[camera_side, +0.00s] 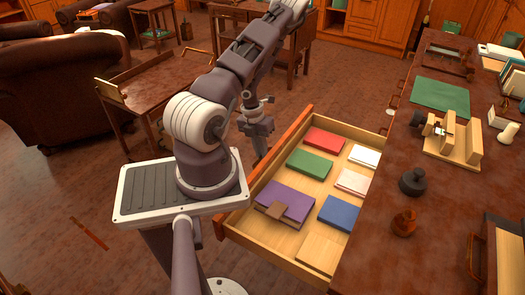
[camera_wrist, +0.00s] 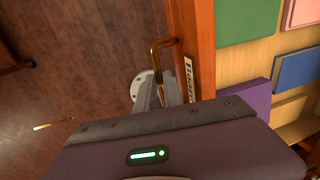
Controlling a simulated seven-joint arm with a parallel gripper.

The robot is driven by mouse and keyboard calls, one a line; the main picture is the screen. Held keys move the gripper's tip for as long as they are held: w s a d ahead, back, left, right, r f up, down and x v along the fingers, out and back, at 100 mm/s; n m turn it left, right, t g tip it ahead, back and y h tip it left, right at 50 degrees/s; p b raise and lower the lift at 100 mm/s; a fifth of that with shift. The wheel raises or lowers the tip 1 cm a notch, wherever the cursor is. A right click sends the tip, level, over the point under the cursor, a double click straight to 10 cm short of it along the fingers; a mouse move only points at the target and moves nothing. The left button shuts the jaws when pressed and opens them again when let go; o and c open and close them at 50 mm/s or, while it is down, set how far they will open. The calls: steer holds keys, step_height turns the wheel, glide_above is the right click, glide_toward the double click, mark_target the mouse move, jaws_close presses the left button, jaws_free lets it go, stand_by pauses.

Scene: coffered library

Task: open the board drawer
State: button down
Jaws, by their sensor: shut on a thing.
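The drawer (camera_side: 296,262) stands pulled well out from the desk (camera_side: 385,215) in the side view, its inside showing. Its wooden front (camera_wrist: 196,40) runs down the wrist view with a small label (camera_wrist: 189,80) on it. A brass handle (camera_wrist: 155,46) sticks out from that front. My gripper (camera_wrist: 165,92) is shut on the handle, on the outer side of the front; its fingertips are partly hidden behind the wrist housing. In the side view my gripper (camera_side: 257,128) is beside the drawer front, and the grip itself is hard to see.
Several flat boxes, including a purple one (camera_side: 284,202), a green one (camera_side: 310,163) and a red one (camera_side: 325,141), lie in the drawer. Items such as a dark knob (camera_side: 412,182) stand on the desk. A low wooden table (camera_side: 160,80) and an armchair (camera_side: 65,85) are behind to the left.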

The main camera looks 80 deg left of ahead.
steer(key=shift+s+a, duration=0.3)
steer(key=shift+a, duration=0.05)
steer(key=c, duration=1.5)
jaws_free()
steer(key=r, duration=0.4)
steer(key=s+r, duration=0.1)
steer(key=r, duration=0.2)
steer(key=shift+a, duration=0.4)
